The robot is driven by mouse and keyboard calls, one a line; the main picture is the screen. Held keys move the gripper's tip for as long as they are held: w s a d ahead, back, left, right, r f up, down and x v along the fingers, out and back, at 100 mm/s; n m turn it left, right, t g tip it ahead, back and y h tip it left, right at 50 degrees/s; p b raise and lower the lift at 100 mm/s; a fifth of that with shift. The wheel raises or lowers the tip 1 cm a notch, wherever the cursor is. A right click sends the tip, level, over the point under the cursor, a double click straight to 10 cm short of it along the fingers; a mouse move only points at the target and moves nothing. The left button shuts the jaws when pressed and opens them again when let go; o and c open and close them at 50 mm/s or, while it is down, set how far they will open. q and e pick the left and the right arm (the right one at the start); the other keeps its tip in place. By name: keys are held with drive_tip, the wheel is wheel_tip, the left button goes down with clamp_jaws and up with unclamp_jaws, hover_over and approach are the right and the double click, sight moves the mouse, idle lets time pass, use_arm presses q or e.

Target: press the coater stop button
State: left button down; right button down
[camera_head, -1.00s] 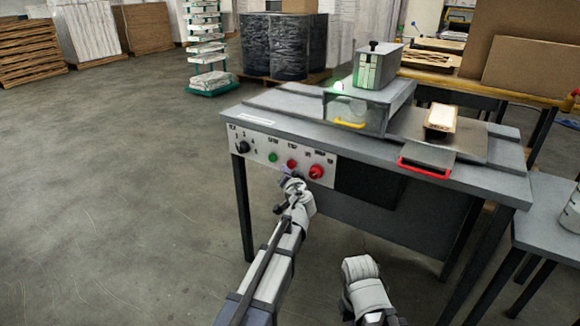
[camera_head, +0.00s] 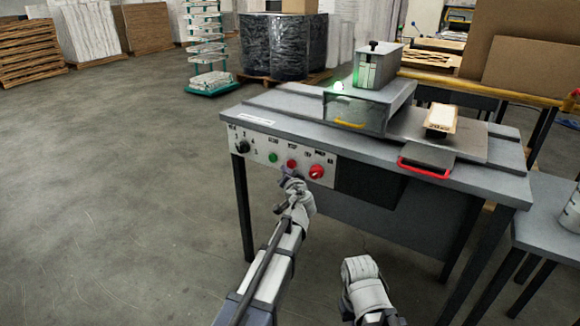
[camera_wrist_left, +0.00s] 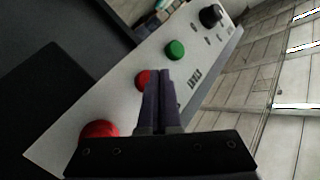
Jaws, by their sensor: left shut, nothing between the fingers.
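The coater's control panel (camera_head: 265,152) is on the front of the grey bench. My left gripper (camera_head: 286,174) is shut and empty, just in front of the small red button. In the left wrist view its fingertips (camera_wrist_left: 160,73) partly cover the small red button (camera_wrist_left: 143,78); I cannot tell whether they touch it. Only part of my right arm shows, without fingers.
On the bench (camera_head: 480,178) stands a coater unit (camera_head: 376,66) beside a lit green lamp (camera_head: 338,85). A tan block (camera_head: 440,118) lies to the right, near a red handle (camera_head: 424,172). A smaller table (camera_head: 545,205) stands at right. The floor at left is clear.

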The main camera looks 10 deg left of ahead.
use_arm(q)
drive_tip(key=shift+w, duration=0.15)
drive_tip(key=shift+w+d, duration=0.15)
drive_tip(key=shift+w, duration=0.1)
drive_tip(key=shift+w+d, duration=0.2)
drive_tip(key=shift+w, duration=0.3)
idle(0.9)
idle(0.4)
drive_tip(key=shift+s+a, duration=0.3)
drive_tip(key=shift+s, duration=0.55)
drive_tip(key=shift+s, duration=0.1)
drive_tip(key=s, duration=0.1)
drive_tip(key=s+a, duration=0.1)
drive_tip(key=s, duration=0.2)
drive_tip(key=shift+s+a, duration=0.3)
drive_tip(key=shift+a, duration=0.05)
